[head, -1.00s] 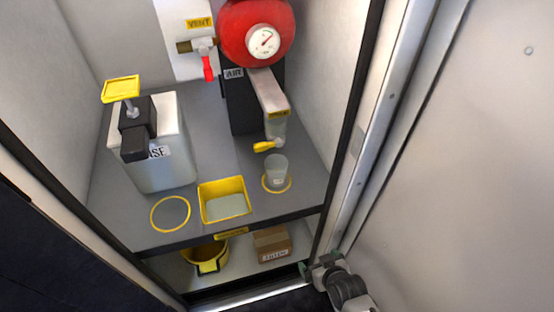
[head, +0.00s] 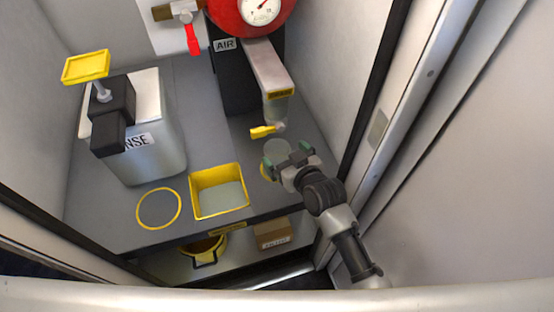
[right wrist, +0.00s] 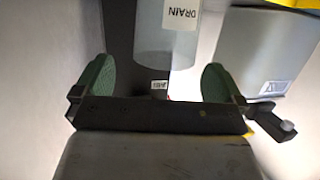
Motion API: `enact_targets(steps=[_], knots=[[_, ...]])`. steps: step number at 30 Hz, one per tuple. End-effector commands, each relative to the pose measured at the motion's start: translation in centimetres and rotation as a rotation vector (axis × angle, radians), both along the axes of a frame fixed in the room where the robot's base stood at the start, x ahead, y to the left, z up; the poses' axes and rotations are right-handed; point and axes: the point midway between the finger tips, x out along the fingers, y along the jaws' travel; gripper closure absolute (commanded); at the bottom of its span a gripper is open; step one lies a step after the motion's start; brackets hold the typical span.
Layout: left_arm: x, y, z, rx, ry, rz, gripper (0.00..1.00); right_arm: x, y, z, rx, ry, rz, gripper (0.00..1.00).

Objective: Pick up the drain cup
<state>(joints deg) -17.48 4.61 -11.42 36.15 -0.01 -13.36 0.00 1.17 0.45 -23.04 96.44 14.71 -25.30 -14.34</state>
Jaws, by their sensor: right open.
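The drain cup (head: 277,147) is a pale, translucent cup standing on the grey shelf under the spout of the red unit, in a yellow ring. My right gripper partly hides it in the head view. My right gripper (head: 288,157) is open in front of the cup, its green-padded fingers spread. In the right wrist view a greyish cylinder with a "DRAIN" label, apparently the cup (right wrist: 165,45), lies beyond the gap between the open fingers of my right gripper (right wrist: 158,84). Nothing is held. Whether a finger touches the cup cannot be told. My left gripper is not in view.
The spout's yellow lever (head: 263,131) hangs just above the cup. A yellow-rimmed square tray (head: 194,199), an empty yellow ring (head: 139,214) and a pump container (head: 152,160) are to the left. A cardboard box (head: 272,234) and yellow bucket (head: 205,247) sit below. The cabinet's side wall is close right.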

Motion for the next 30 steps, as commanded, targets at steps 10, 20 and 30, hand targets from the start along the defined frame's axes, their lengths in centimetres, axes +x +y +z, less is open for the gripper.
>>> enact_targets(steps=[10,20,30], knots=[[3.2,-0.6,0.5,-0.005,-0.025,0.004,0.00,3.2,2.3,-1.4,0.000,-0.001,-0.001,0.00],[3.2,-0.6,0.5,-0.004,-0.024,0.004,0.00,3.3,2.3,-1.4,0.000,0.000,-0.001,0.17],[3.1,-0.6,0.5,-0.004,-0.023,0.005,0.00,3.3,2.3,-1.4,-0.001,-0.001,-0.001,0.51]])
